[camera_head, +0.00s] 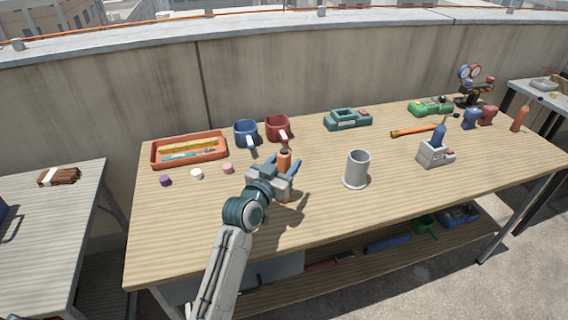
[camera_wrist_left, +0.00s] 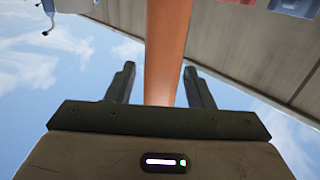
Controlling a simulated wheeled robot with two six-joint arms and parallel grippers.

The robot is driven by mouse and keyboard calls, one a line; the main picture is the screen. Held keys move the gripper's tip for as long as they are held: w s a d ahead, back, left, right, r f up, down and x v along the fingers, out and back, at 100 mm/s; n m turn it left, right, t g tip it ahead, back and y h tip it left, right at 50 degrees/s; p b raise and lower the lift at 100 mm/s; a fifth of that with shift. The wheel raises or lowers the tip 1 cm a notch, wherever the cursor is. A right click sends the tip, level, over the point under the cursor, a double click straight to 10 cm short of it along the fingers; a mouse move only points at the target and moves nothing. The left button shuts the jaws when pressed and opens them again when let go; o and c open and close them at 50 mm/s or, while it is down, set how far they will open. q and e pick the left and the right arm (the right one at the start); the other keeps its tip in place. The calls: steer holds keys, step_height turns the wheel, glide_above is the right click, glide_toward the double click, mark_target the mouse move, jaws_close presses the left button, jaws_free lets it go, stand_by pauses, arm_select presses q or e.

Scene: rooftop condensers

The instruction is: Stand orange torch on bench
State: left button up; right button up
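The orange torch (camera_head: 285,160) is upright near the front middle of the bench (camera_head: 330,218), between the fingers of my left gripper (camera_head: 281,169). Its lower end shows below the gripper and appears to meet the bench top. The wrist view shows the torch (camera_wrist_left: 166,50) as a long orange cylinder between the two dark fingers of the left gripper (camera_wrist_left: 160,68). A gap shows beside the left-hand finger, and the right-hand finger looks close to the torch. The gripper appears open around it. My right gripper is not in view.
A grey cylindrical holder (camera_head: 357,168) stands right of the torch; blue (camera_head: 246,132) and red (camera_head: 278,127) mugs stand behind it. An orange tray (camera_head: 153,158) lies at left. A blue torch (camera_head: 440,135) sits in a grey stand; another orange bottle-like item (camera_head: 520,115) stands far right. The front-right bench is clear.

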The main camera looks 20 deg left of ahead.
arm_select(q)
steer(key=shift+r, duration=0.1)
steer(key=shift+s, duration=0.25)
steer(key=s, duration=0.3)
steer(key=shift+s+a, duration=0.15)
steer(key=shift+a, duration=0.2)
steer(key=s+a+b, duration=0.1)
steer(key=s, duration=0.7)
steer(key=shift+a, duration=0.3)
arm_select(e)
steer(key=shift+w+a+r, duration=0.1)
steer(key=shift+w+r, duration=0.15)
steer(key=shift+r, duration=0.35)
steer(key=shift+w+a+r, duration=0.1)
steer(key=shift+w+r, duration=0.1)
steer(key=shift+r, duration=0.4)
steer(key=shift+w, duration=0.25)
arm_select(q)
steer(key=shift+c, duration=0.4)
